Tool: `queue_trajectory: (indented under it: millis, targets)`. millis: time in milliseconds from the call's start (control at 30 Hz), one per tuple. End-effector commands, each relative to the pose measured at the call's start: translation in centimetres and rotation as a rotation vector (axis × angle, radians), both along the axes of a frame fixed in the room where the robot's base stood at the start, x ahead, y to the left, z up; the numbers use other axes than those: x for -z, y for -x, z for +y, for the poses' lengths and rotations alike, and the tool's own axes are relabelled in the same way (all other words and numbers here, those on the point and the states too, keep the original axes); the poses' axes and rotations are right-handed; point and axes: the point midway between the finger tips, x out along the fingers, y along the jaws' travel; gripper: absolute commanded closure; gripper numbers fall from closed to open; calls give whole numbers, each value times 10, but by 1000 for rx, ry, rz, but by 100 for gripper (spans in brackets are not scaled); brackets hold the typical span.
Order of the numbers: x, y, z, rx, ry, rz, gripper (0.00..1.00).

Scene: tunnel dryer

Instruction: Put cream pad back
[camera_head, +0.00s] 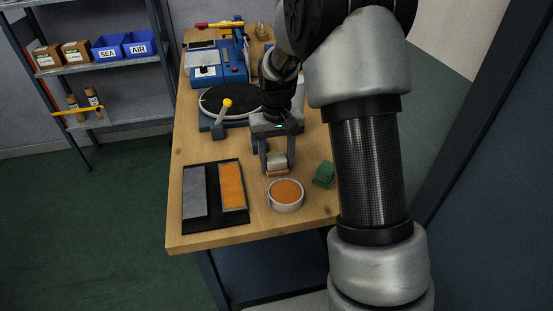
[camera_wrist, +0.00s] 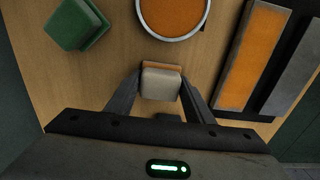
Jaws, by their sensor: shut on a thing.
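The cream pad (camera_head: 277,161) is a small pale block with an orange-brown layer on its underside edge. My gripper (camera_head: 277,170) is shut on it, one finger on each side. The wrist view also shows the pad (camera_wrist: 161,84) between the two fingers. The pad is low over the wooden table, behind the round dish of orange material (camera_head: 286,194). I cannot tell whether the pad touches the table. A black tray (camera_head: 213,222) with a grey strip (camera_head: 195,191) and an orange strip (camera_head: 232,186) lies to the left.
A green block (camera_head: 324,174) sits right of the dish; it is top left in the wrist view (camera_wrist: 76,24). A round black plate (camera_head: 231,100) with a yellow-knobbed lever and a blue machine (camera_head: 219,66) stand behind. The wooden table's (camera_head: 200,238) front strip is clear.

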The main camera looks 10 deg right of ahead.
Motion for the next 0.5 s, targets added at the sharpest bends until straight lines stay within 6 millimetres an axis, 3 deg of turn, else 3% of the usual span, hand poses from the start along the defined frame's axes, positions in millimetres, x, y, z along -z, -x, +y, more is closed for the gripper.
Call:
queue_trajectory:
  millis: [33,133,500]
  targets:
    - [2,0,0,0,0,1,51]
    - [1,0,0,0,0,1,34]
    - [-5,0,0,0,0,0,34]
